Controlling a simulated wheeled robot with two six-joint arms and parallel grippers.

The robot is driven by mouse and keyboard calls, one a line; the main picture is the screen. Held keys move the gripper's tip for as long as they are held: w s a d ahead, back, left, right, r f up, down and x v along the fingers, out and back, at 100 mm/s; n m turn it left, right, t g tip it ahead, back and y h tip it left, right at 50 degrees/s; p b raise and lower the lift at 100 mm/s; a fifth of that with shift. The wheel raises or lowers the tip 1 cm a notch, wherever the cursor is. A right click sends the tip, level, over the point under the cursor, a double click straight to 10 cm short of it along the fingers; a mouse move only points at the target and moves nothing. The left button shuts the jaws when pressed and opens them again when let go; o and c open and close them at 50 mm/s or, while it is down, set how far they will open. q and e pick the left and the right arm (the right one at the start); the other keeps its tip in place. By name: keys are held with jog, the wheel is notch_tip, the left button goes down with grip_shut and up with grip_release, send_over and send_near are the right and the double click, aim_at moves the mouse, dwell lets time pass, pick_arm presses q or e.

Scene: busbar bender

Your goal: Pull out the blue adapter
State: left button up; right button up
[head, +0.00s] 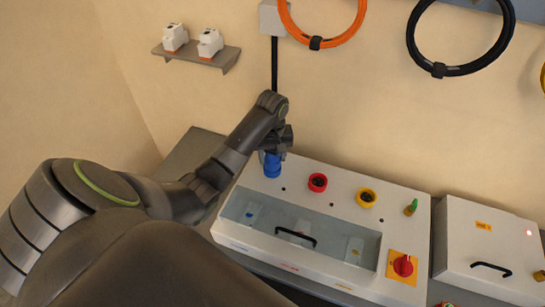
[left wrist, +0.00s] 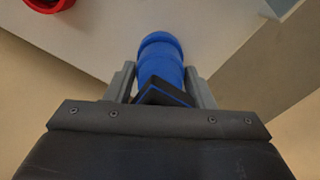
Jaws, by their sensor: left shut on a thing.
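The blue adapter (head: 272,165) stands at the back left corner of the white machine's top panel in the head view. In the left wrist view the blue adapter (left wrist: 160,58) sits between the two grey fingers. My left gripper (head: 275,147) is above it and shut on it; the gripper also fills the lower part of the left wrist view (left wrist: 160,85). I cannot tell whether the adapter's lower end is still in the panel. My right gripper is not in view.
The white machine (head: 300,185) also carries a red socket (head: 318,182), a yellow socket (head: 367,197) and a red rotary switch (head: 403,265). A second white box (head: 485,225) stands to the right. Orange (head: 318,45) and black (head: 440,70) cable coils hang on the wall behind.

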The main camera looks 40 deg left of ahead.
pick_arm(q)
jog(key=shift+r, duration=0.85)
jog(key=shift+r, duration=0.35)
jog(key=shift+r, duration=0.3)
